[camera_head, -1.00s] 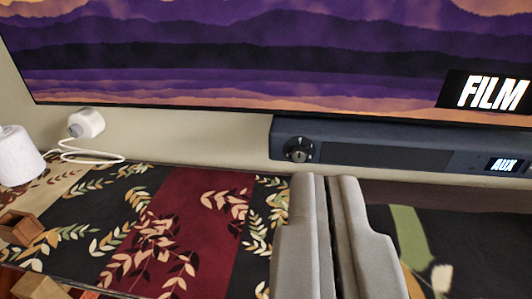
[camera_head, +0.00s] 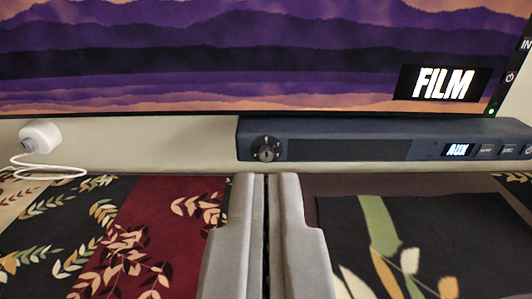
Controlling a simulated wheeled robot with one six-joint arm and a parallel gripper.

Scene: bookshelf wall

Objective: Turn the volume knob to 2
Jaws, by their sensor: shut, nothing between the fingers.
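The volume knob (camera_head: 266,149) is a small round dark dial with a silvery centre at the left end of the dark blue soundbar (camera_head: 370,146). Its markings are too small to read. My gripper (camera_head: 264,178) is shut and empty, its two grey fingers side by side. In the picture the fingertips lie just below the knob, and they do not cover it. I cannot tell how far apart in depth they are. The soundbar's small display (camera_head: 457,150) reads AUX.
A large screen (camera_head: 220,60) showing purple hills and a FILM label hangs above the soundbar. Several buttons (camera_head: 508,149) sit at the soundbar's right end. A white plug with a cord (camera_head: 40,138) is at the left. Leaf-patterned surfaces (camera_head: 60,235) lie below.

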